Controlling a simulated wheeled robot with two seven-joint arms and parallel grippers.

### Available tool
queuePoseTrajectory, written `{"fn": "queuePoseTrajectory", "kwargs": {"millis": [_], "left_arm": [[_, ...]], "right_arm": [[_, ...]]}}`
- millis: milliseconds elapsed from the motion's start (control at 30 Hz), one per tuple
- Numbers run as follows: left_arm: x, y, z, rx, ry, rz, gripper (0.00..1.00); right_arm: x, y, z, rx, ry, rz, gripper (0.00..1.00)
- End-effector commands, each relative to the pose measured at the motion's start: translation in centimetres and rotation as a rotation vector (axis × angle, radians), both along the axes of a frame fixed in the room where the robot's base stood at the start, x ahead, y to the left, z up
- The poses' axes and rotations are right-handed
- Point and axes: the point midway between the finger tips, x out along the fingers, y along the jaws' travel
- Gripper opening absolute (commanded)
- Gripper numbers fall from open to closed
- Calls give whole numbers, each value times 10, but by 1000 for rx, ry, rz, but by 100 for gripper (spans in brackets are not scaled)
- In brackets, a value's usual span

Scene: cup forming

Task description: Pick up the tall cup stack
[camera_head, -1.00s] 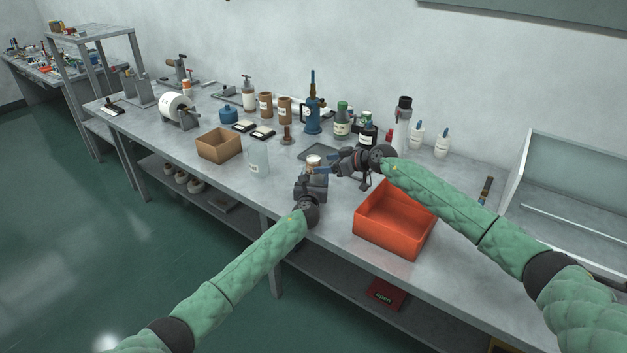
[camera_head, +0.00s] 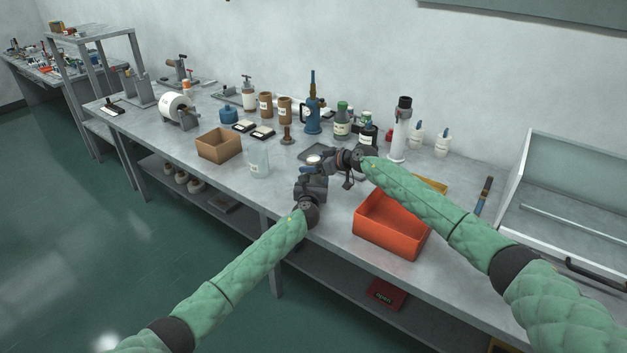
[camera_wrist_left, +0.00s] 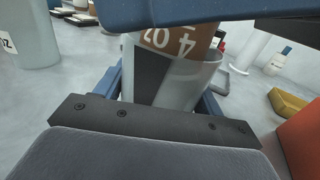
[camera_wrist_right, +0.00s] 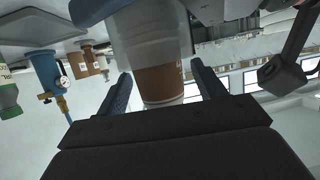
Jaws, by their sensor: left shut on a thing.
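A brown-and-white paper cup (camera_wrist_left: 185,40) with "4 OZ" print sits inside a frosted cup (camera_wrist_left: 203,80). The pair also shows upside down in the right wrist view, with the brown cup (camera_wrist_right: 160,82) and its pale rim. In the head view only the pale top (camera_head: 314,160) shows. My left gripper (camera_head: 312,174) is shut on the frosted cup. My right gripper (camera_head: 328,160) is at the brown cup's upper part, its fingers either side with visible gaps, so open. Another, taller frosted cup or stack (camera_head: 258,163) stands to the left.
A red-orange bin (camera_head: 388,228) stands right of the grippers, under my right arm, with a yellow thing (camera_head: 432,184) behind it. A cardboard box (camera_head: 218,146) stands at the left. Bottles and a blue tool (camera_head: 312,118) line the back. Bare bench lies left of the left gripper.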

Motion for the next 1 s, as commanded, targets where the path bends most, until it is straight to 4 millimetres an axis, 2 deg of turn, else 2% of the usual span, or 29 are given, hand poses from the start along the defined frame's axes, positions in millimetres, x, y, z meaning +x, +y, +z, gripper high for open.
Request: {"fn": "queuePoseTrajectory", "kwargs": {"millis": [33,300,533,667,767,1000], "left_arm": [[0,0,0,0,0,0,47],[0,0,0,0,0,0,47],[0,0,0,0,0,0,47],[0,0,0,0,0,0,47],[0,0,0,0,0,0,47],[0,0,0,0,0,0,47]], "right_arm": [[0,0,0,0,0,0,61],[0,0,0,0,0,0,8],[0,0,0,0,0,0,8],[0,-1,8,0,-1,0,8],[0,-1,20,-2,-3,0,8],[0,0,76,0,-5,1,8]]}}
